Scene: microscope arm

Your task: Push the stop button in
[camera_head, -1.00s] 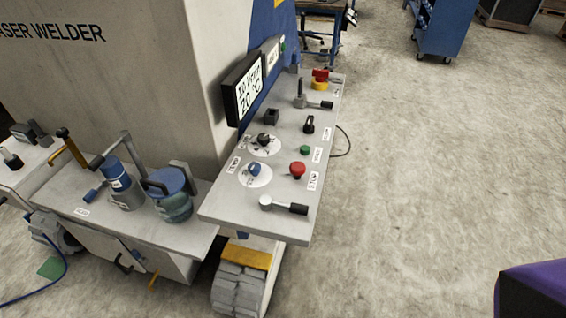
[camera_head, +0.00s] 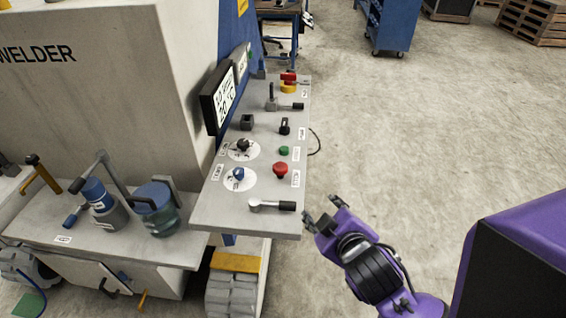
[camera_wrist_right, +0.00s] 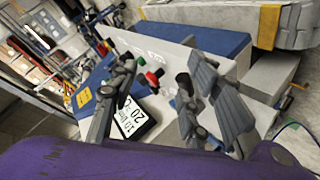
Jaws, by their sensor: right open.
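The stop button (camera_head: 280,169) is a red mushroom-shaped knob on the grey control panel (camera_head: 215,212), between the green button and the silver lever. In the right wrist view a red button (camera_wrist_right: 153,80) shows between my fingers, some distance beyond them. My right gripper (camera_head: 322,211) is open and empty, off the panel's near right corner, apart from the button. Its two fingers also show in the right wrist view (camera_wrist_right: 163,70). My left gripper is not in view.
A silver lever with a black handle (camera_head: 287,206) lies between the stop button and the panel's near edge. A green button (camera_head: 284,150), a blue knob (camera_head: 239,174) and a red-and-yellow button (camera_head: 288,85) are also on the panel.

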